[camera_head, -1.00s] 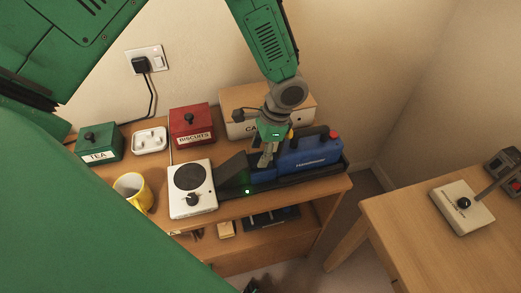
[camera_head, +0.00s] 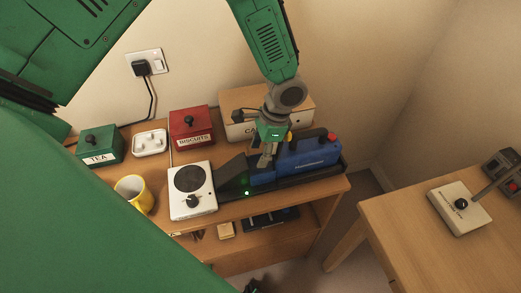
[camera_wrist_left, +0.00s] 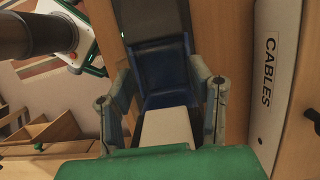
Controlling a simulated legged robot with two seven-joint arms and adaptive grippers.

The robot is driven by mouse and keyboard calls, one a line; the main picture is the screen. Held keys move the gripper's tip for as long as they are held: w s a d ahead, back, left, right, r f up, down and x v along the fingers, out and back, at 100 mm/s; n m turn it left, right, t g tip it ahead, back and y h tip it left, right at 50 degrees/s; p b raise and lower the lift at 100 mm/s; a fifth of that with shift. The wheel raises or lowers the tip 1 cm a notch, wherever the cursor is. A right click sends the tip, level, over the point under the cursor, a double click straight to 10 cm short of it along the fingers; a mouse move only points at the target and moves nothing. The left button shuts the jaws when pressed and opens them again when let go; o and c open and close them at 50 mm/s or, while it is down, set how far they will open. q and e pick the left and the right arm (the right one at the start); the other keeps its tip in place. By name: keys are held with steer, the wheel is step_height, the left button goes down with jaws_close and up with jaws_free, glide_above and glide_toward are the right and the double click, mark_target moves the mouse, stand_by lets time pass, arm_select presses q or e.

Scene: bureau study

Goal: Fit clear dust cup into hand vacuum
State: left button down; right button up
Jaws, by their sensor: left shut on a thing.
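The hand vacuum (camera_head: 308,155) is blue with a red button at its back end and a dark nozzle (camera_head: 235,171) pointing left. It lies along a black tray (camera_head: 318,179) on the wooden shelf unit. My left gripper (camera_head: 265,160) reaches down over the vacuum's front part. In the left wrist view, my left gripper (camera_wrist_left: 163,105) has its fingers on both sides of a pale block, seemingly the clear dust cup (camera_wrist_left: 167,128). The blue recess (camera_wrist_left: 162,75) of the vacuum lies beyond it. I cannot tell whether the cup is seated. My right gripper is not in view.
A cables box (camera_head: 240,102), a red biscuits box (camera_head: 192,124) and a green tea box (camera_head: 98,146) stand behind. A separate table (camera_head: 420,215) is at right.

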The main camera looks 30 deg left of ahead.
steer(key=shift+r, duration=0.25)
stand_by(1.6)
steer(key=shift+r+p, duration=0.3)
steer(key=shift+p, duration=0.15)
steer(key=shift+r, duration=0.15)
stand_by(2.0)
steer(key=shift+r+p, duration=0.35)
steer(key=shift+p, duration=0.15)
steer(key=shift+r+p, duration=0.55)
steer(key=shift+p, duration=0.05)
stand_by(2.5)
